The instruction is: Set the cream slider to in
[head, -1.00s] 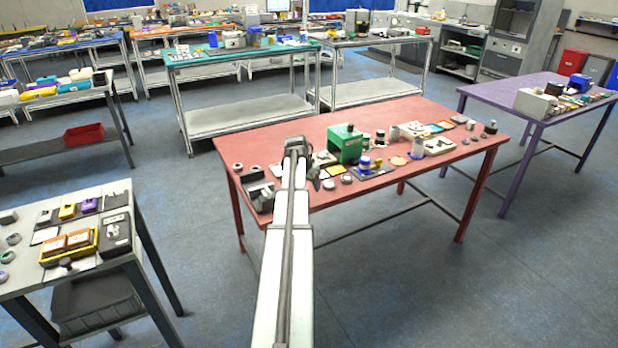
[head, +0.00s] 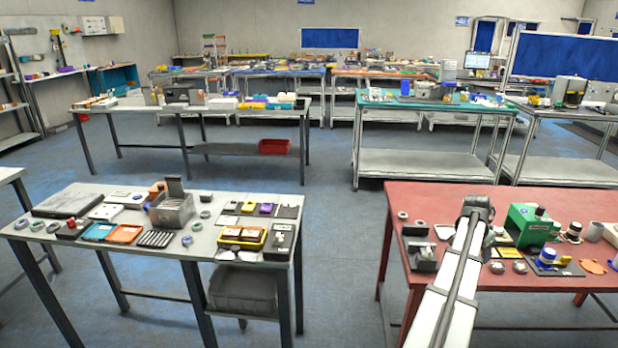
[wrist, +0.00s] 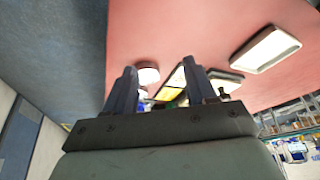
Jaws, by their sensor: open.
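I cannot pick out a cream slider in either view; it may be too small or hidden. My gripper (head: 478,208) is over the red table (head: 450,192) at the right of the head view, seen from behind at the end of my raised arm. In the wrist view, my gripper (wrist: 161,82) has its two dark fingers apart with nothing held between them. Beyond the fingers are a round pale thing (wrist: 147,75), a yellow piece (wrist: 173,80) and a pale tray (wrist: 265,48) on the red surface.
A green machine (head: 530,226) stands right of my gripper, and a dark-based device (head: 420,252) left of it. Open floor (head: 345,240) lies between the two tables.

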